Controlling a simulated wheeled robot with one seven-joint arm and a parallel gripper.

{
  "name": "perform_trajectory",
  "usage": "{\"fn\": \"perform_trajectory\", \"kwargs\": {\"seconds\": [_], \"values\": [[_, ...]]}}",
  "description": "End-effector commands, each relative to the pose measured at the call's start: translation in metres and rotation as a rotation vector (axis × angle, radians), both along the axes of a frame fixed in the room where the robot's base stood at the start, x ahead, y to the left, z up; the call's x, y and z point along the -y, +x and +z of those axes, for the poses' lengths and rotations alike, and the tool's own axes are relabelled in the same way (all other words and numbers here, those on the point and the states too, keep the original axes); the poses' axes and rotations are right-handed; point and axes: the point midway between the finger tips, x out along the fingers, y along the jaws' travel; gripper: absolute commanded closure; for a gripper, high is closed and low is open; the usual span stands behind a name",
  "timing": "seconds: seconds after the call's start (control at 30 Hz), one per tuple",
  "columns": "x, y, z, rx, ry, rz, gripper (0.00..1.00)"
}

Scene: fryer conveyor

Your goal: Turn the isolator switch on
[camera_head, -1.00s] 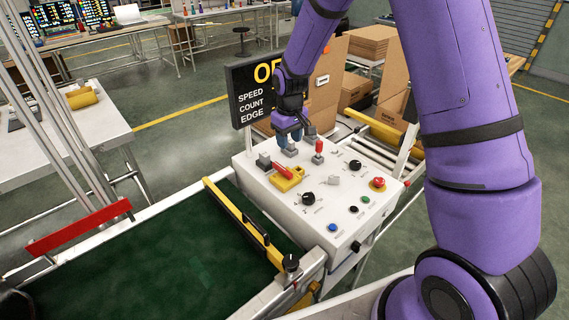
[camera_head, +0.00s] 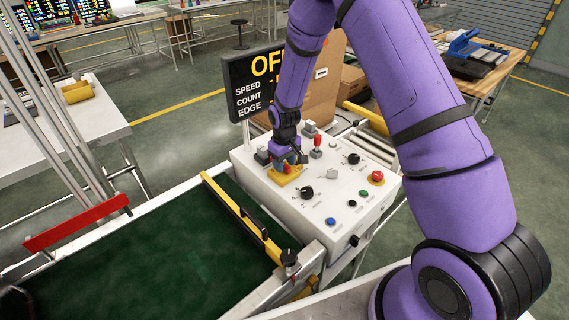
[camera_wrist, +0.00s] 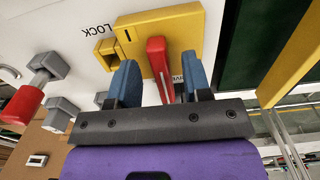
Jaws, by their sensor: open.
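The isolator switch is a yellow plate (camera_wrist: 185,25) with a red handle (camera_wrist: 158,62) on the white control box (camera_head: 318,205). In the wrist view the red handle lies between my two blue fingertips. My gripper (camera_wrist: 160,82) is open, with a finger on either side of the handle and a gap showing on each side. In the head view my gripper (camera_head: 288,162) is over the yellow plate (camera_head: 284,180) and hides most of the handle. A black sign (camera_head: 252,85) behind the box shows yellow letters beginning "OF", partly hidden by my arm.
A red-capped toggle (camera_head: 317,142) stands just right of my gripper; it also shows in the wrist view (camera_wrist: 22,104). Black knobs, a red mushroom button (camera_head: 376,177) and small coloured buttons share the panel. The green conveyor belt (camera_head: 150,260) has a yellow rail (camera_head: 235,215).

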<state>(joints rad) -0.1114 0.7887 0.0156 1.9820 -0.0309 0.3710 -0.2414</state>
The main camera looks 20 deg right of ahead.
Motion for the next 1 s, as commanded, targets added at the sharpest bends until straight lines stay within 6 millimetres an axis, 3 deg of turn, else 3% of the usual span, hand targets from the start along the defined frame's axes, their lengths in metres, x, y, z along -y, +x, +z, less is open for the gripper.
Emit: {"fn": "perform_trajectory", "kwargs": {"seconds": [0.37, 0.57, 1.0], "values": [[-0.0001, 0.0000, -0.0054, 0.000, 0.000, 0.000, 0.55], [-0.0001, 0.0000, -0.0053, 0.000, 0.000, 0.000, 0.99], [-0.0001, -0.0001, -0.0052, 0.000, 0.000, -0.067, 1.00]]}}
